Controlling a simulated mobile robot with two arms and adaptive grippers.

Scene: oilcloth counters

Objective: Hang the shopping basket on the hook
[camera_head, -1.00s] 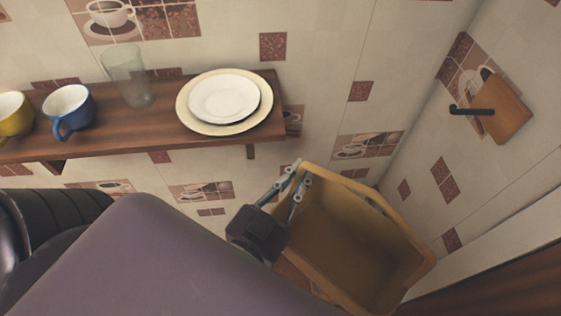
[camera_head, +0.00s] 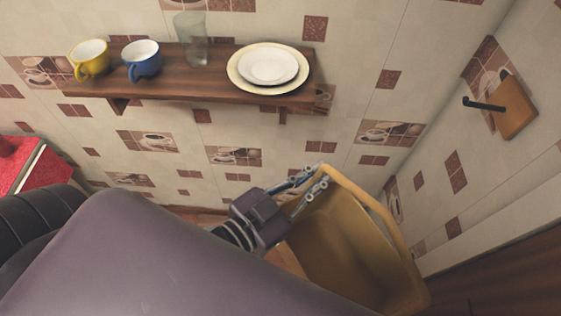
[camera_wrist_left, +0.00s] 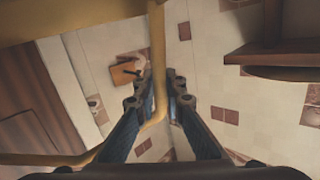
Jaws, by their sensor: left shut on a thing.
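The shopping basket (camera_head: 345,255) is a deep yellow-orange open box with a handle, below and left of the hook in the head view. My left gripper (camera_head: 312,180) is shut on its handle at the upper left; the handle (camera_wrist_left: 157,50) runs between the fingers in the left wrist view. The hook (camera_head: 483,104) is a dark peg on a wooden plaque (camera_head: 515,110) on the right wall, empty and apart from the basket. It also shows in the left wrist view (camera_wrist_left: 130,72). My right gripper is not seen.
A wooden shelf (camera_head: 210,88) on the back wall holds a yellow cup (camera_head: 90,62), a blue cup (camera_head: 143,60), a glass (camera_head: 194,45) and stacked plates (camera_head: 268,68). A red counter (camera_head: 20,165) stands at far left. The wall between basket and hook is clear.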

